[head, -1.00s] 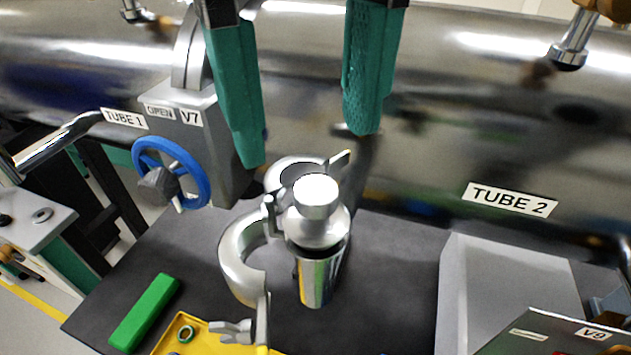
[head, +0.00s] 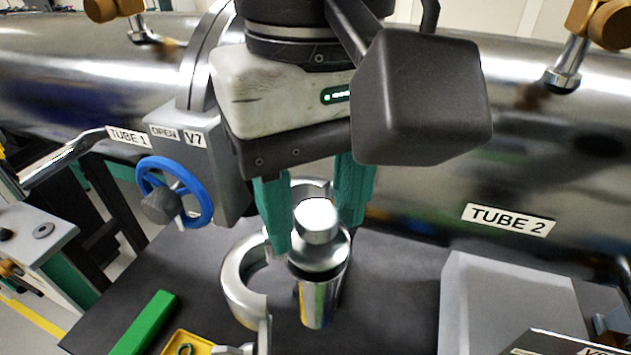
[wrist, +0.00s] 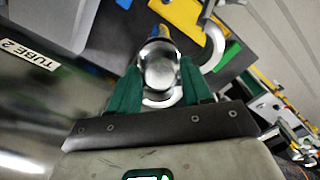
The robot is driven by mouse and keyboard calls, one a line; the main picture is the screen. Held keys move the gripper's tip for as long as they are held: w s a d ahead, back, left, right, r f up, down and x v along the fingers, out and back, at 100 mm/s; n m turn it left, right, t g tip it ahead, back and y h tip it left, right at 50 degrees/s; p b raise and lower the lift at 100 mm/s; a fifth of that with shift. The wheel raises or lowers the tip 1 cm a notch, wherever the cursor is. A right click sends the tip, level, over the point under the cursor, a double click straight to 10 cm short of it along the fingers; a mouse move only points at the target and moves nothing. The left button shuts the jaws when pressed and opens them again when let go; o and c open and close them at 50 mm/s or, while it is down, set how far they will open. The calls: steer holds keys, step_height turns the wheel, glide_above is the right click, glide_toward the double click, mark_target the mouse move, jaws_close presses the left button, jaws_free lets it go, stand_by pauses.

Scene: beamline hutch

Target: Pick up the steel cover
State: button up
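The steel cover (head: 318,255) stands upright on the dark bench, a shiny cylinder with a domed shoulder and a round knob on top. My gripper (head: 315,236) points down over it, with its two teal fingers apart. The left finger is beside the knob and shoulder; the right finger is partly behind them. In the wrist view the round top of the cover (wrist: 160,72) lies between the fingers of my gripper (wrist: 159,70), close to both. I see no clear contact on either side.
An open curved steel clamp (head: 240,275) stands close left of the cover. A green block (head: 145,322) and a yellow tray (head: 190,340) lie front left. A blue-wheeled valve (head: 175,190) is at left, a grey box (head: 510,295) at right. The large steel tube (head: 560,130) runs behind.

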steer(key=c, duration=0.8)
steer(key=shift+c, duration=0.2)
